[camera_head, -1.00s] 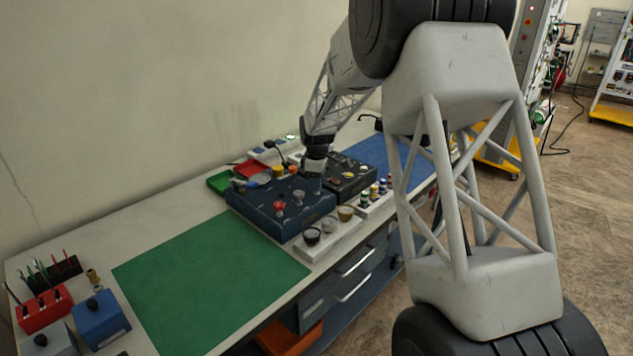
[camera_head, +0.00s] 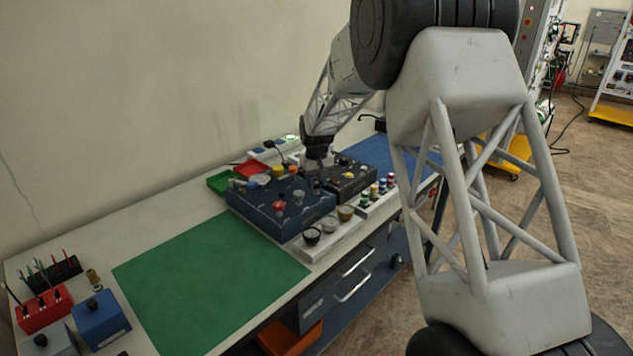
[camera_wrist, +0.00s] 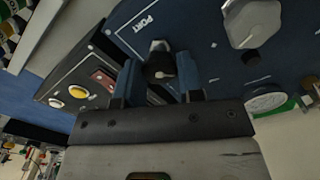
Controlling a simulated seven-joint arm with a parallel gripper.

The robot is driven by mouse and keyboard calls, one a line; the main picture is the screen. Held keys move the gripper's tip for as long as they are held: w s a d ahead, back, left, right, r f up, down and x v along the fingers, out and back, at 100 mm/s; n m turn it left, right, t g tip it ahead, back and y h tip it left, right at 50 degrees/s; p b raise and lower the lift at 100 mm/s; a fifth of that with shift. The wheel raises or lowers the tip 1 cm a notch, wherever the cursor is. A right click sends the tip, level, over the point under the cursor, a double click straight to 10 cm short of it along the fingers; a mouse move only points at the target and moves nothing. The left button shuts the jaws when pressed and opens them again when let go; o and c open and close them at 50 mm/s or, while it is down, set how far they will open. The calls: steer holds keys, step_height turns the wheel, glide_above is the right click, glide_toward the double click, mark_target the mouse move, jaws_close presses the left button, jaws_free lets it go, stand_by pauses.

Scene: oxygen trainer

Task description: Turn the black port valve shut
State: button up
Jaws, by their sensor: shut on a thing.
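The black port valve (camera_wrist: 159,66) shows in the wrist view beside the printed word PORT on the blue panel box (camera_wrist: 200,42). My gripper (camera_wrist: 160,78) has its two blue fingers on either side of the valve and is shut on it. In the head view, my gripper (camera_head: 317,168) is down at the right rear part of the blue panel box (camera_head: 262,211). The valve is hidden behind my gripper there.
A grey knob (camera_wrist: 252,20) and a round gauge (camera_wrist: 265,99) are close by on the panel. A black box with coloured buttons (camera_head: 352,182) stands to the right. A white tray with small cups (camera_head: 328,239) is in front. The green mat (camera_head: 210,275) is clear.

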mark_target(317, 183)
steer(key=m, duration=0.5)
steer(key=shift+m, duration=2.6)
steer(key=o, duration=0.9)
steer(key=shift+r, duration=0.1)
steer(key=shift+r, duration=3.8)
steer(key=shift+s, duration=0.1)
